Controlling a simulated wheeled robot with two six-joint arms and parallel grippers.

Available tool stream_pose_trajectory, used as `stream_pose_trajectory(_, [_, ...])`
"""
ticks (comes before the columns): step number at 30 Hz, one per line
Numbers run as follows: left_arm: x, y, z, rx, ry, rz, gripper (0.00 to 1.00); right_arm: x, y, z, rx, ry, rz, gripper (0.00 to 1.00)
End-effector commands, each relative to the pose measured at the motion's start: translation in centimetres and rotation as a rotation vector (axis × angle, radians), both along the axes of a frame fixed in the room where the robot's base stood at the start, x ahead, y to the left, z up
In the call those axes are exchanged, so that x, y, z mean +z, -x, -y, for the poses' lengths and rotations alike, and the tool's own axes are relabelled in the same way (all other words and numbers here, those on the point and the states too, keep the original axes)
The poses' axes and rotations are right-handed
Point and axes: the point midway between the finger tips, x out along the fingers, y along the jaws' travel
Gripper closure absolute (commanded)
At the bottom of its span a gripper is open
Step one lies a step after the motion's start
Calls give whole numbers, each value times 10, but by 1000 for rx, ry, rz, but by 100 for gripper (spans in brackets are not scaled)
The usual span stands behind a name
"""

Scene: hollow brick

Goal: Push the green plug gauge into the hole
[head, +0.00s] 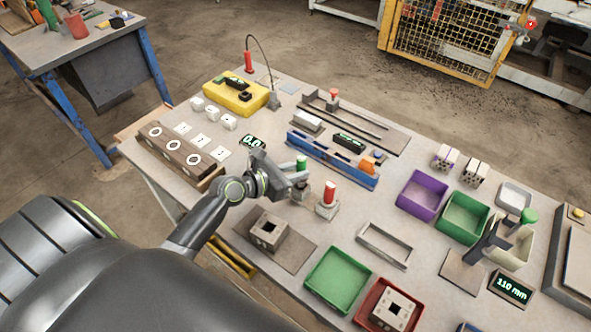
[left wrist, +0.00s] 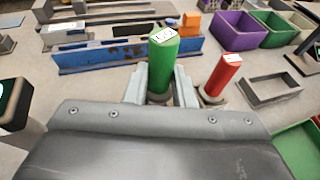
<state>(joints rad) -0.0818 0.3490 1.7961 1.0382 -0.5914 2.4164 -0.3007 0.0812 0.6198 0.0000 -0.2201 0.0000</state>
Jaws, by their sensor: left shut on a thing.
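The green plug gauge (head: 302,163) stands upright between the fingers of my left gripper (head: 298,187), which is shut on it. In the left wrist view the green gauge (left wrist: 163,60), with a white label on top, shows between the two grey fingers. A hollow grey brick (head: 257,239) with a dark square hole on top sits on a dark plate (head: 292,255), left of and nearer than the gripper. My right gripper is not in view.
A red plug gauge (head: 329,192) stands in a grey holder close right of my left gripper. A blue rack (head: 325,157) lies behind. A green tray (head: 338,279), a red tray (head: 366,310) holding another brick (head: 394,309), and a grey frame (head: 384,244) lie to the right.

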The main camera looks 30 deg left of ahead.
Motion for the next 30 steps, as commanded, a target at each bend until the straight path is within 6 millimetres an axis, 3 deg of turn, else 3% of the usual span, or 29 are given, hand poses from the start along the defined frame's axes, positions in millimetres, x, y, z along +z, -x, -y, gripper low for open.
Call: stream_pose_trajectory(30, [-19,0,0,0,1,1,100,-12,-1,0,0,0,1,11])
